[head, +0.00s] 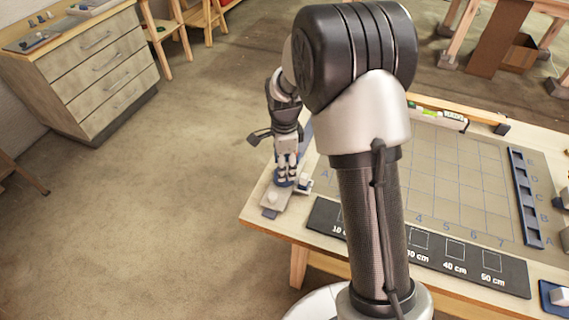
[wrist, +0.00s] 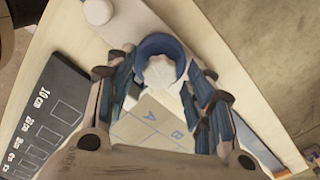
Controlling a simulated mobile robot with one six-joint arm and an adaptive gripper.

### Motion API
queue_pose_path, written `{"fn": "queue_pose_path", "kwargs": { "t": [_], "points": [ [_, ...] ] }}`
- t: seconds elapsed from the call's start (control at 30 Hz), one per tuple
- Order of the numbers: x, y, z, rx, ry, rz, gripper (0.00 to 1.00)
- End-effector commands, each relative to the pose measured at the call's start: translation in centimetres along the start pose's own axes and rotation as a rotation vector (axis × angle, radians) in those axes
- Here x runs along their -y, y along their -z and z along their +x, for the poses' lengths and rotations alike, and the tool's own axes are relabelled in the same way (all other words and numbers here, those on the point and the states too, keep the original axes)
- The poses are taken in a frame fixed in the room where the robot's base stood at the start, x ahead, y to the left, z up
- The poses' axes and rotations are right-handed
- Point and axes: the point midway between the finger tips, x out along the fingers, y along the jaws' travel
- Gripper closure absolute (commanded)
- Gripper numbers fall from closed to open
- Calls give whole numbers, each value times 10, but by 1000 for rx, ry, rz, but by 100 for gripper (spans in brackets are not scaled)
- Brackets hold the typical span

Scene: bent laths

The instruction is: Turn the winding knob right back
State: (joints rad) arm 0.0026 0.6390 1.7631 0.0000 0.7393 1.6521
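A blue, C-shaped round part (wrist: 172,44) with a white round middle (wrist: 160,73) shows in the wrist view; I take it for the winding knob. In the head view it shows as a blue patch (head: 282,183) under my gripper, at the table's left corner. My gripper (wrist: 160,78) points down over it, with one finger on each side. It also shows in the head view (head: 286,176). The fingers are well apart; whether their tips touch the knob is unclear. The fingers hide part of the knob's sides.
A white round button (head: 272,197) sits on the grey plate beside the knob. A small white block (head: 305,182) is close on the right. The table (head: 262,228) holds a lettered grid board (head: 440,170) and a black strip with squares (head: 478,272). Floor to the left is clear.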

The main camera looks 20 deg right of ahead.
Motion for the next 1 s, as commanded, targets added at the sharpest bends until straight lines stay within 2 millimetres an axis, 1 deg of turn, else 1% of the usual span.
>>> {"fn": "queue_pose_path", "kwargs": {
  "t": [0.03,0.07,0.6,0.63,0.83,1.0],
  "points": [
    [0,0,0,0,0,0,57],
    [0,0,0,0,0,0,59],
    [0,0,0,0,0,0,95],
    [0,0,0,0,0,0,96],
    [0,0,0,0,0,-14,96],
    [0,0,-1,0,-1,-73,96]
  ]
}}
